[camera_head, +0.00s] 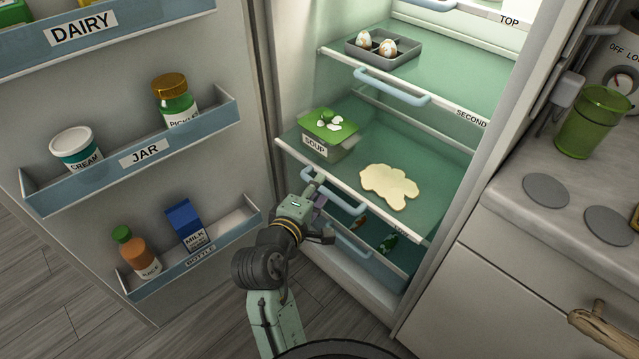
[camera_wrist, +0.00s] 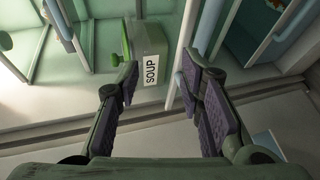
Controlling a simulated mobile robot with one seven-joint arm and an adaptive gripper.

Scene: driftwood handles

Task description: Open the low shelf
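The low shelf (camera_head: 345,158) is a green glass shelf with a white front edge in the open fridge. It holds a soup box and a pale flat piece. Its light blue handle (camera_head: 345,204) is on the front edge, partly hidden by my gripper. My gripper (camera_head: 322,205) is at the left part of this handle. In the wrist view my gripper (camera_wrist: 163,100) is open, with nothing held. A light blue bar end (camera_wrist: 186,90) shows close beside its right finger; contact is unclear. The soup box (camera_wrist: 149,50) lies beyond the fingers.
The second shelf (camera_head: 440,65) above holds a grey egg tray (camera_head: 360,48). A lower compartment with its own blue handle (camera_head: 350,243) is below. The open fridge door with a jar rack (camera_head: 165,160) and bottle rack (camera_head: 160,285) stands left. A counter (camera_head: 520,215) is right.

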